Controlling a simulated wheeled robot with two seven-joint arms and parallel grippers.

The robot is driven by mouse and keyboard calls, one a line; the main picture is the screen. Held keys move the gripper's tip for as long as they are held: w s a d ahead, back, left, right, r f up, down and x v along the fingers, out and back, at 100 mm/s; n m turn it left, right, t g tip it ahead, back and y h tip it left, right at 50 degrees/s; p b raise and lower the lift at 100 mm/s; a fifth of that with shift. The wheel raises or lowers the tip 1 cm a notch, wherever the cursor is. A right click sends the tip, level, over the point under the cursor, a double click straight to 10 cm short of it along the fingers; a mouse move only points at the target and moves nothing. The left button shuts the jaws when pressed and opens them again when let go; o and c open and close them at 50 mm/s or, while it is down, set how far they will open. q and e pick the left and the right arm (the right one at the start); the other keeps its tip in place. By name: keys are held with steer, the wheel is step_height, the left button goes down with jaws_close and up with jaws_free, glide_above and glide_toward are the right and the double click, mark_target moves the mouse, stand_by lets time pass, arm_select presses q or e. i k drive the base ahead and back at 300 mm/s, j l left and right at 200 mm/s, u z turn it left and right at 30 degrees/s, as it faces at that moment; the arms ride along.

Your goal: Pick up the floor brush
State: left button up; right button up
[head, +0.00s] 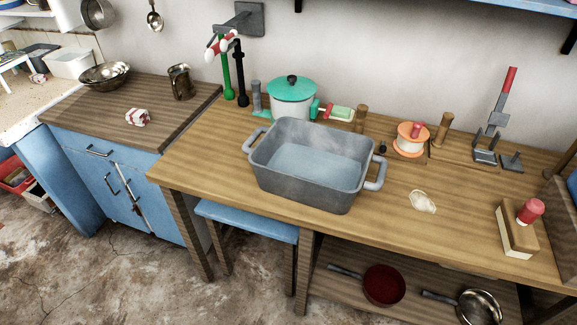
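A brush-like wooden block (510,236) with a pale lower edge lies at the right end of the wooden table (400,235). A short red knob or handle with a pale collar stands up from its top. It looks like the floor brush, and nothing covers it. Neither of my grippers is in view.
A grey two-handled basin (345,193) fills the table's middle. A lidded pot (292,97), an orange-and-white spool-like item (411,139) and a red-topped upright tool (508,85) stand behind. A pale patch (422,202) lies left of the block, with clear table around it.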

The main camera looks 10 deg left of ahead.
mark_target(519, 239)
steer(key=z, duration=1.4)
